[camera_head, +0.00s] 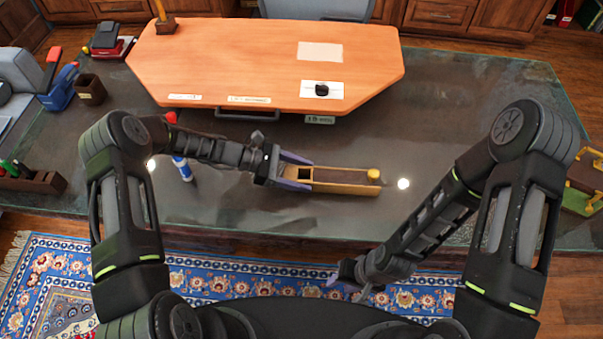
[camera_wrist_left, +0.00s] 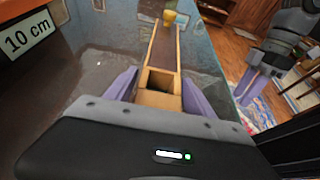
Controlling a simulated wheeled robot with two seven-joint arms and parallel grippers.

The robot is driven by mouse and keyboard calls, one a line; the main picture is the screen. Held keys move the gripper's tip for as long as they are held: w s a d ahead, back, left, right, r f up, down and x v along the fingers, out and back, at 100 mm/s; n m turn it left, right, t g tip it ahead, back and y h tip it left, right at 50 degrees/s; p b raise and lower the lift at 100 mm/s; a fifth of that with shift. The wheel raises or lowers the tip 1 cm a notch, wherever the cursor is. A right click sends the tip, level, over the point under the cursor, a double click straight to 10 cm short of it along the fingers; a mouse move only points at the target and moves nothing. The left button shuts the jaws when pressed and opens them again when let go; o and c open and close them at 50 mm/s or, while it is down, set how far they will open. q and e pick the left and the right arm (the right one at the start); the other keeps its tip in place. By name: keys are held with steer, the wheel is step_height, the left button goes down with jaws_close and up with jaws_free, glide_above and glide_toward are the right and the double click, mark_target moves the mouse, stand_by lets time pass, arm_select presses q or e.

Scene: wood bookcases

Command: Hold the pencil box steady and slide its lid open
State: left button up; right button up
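The pencil box (camera_head: 345,190) is a long, narrow, light wood box lying crosswise on the glass-topped desk. A dark brown panel (camera_head: 340,176) runs along its top, with a yellow knob (camera_head: 374,174) at the right end. In the left wrist view the panel (camera_wrist_left: 163,48) leads away to the knob (camera_wrist_left: 169,17), and a small open compartment (camera_wrist_left: 160,82) shows at the near end. My left gripper (camera_head: 298,173) has its purple fingers along both sides of the box's left end, closed on it. My right gripper (camera_head: 348,277) hangs empty in front of the desk, its finger gap unclear.
An orange board (camera_head: 225,60) with labels lies behind the box. A pen tray (camera_head: 35,180) and stapler (camera_head: 62,88) are at left, a yellow-green item (camera_head: 582,190) at right. The glass right of the box is clear.

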arm_select(q)
jaws_close()
stand_by(0.5)
stand_by(0.8)
